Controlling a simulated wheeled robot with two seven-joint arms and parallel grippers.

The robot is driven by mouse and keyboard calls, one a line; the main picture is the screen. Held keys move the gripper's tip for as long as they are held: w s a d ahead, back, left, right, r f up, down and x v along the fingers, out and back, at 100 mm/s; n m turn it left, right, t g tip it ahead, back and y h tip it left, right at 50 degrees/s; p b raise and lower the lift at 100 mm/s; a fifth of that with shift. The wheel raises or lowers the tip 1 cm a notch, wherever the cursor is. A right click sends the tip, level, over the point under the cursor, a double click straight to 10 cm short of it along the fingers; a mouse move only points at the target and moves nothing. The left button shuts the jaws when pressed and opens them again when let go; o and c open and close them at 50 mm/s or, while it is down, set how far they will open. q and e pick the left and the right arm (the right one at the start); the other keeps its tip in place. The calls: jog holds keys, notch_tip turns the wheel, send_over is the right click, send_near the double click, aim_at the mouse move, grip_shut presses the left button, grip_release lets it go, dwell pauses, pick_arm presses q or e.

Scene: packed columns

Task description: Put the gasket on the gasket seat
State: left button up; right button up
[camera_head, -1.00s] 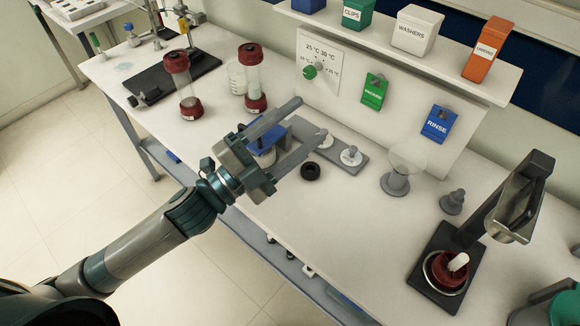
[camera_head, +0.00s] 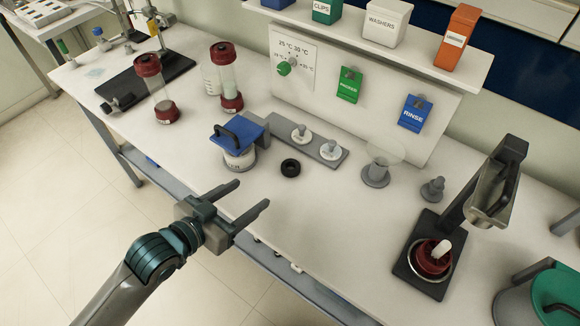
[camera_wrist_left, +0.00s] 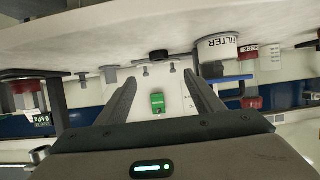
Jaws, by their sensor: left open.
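A black ring, which looks like the gasket (camera_head: 290,167), lies flat on the white bench in front of a grey plate (camera_head: 316,145) with two labelled pegs. It also shows in the left wrist view (camera_wrist_left: 158,55), where the scene is upside down. I cannot tell for sure which part is the gasket seat; no label names it. My left gripper (camera_head: 252,200) is open and empty, near the bench's front edge, to the lower left of the ring and apart from it. Its fingers (camera_wrist_left: 160,97) show spread in the wrist view. My right gripper is not in view.
A white jar marked FILTER (camera_head: 240,160) with a blue lid stands left of the ring. A clear funnel on a grey base (camera_head: 376,177) and a small grey knob (camera_head: 432,190) stand to its right. A press (camera_head: 428,262) holds a red part. Red-capped columns (camera_head: 228,80) stand at left.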

pick_arm(q)
jog(key=p, duration=0.3)
send_near(294, 164)
jog(key=shift+w+a+f, duration=0.1)
jog(key=shift+a+f, duration=0.05)
jog(key=shift+f, duration=0.2)
jog(key=shift+w+d+f, duration=0.3)
jog(key=shift+w, duration=0.15)
jog(key=shift+w+d+p, duration=0.45)
jog(key=p+x, duration=0.1)
jog(key=x, duration=0.1)
jog(key=shift+w+d+f, duration=0.1)
jog(key=shift+w+d, duration=0.15)
jog(key=shift+w, duration=0.1)
jog(key=shift+w+d+f, duration=0.3)
jog(key=shift+w, duration=0.1)
jog(key=shift+c, duration=0.2)
jog(key=c, duration=1.1)
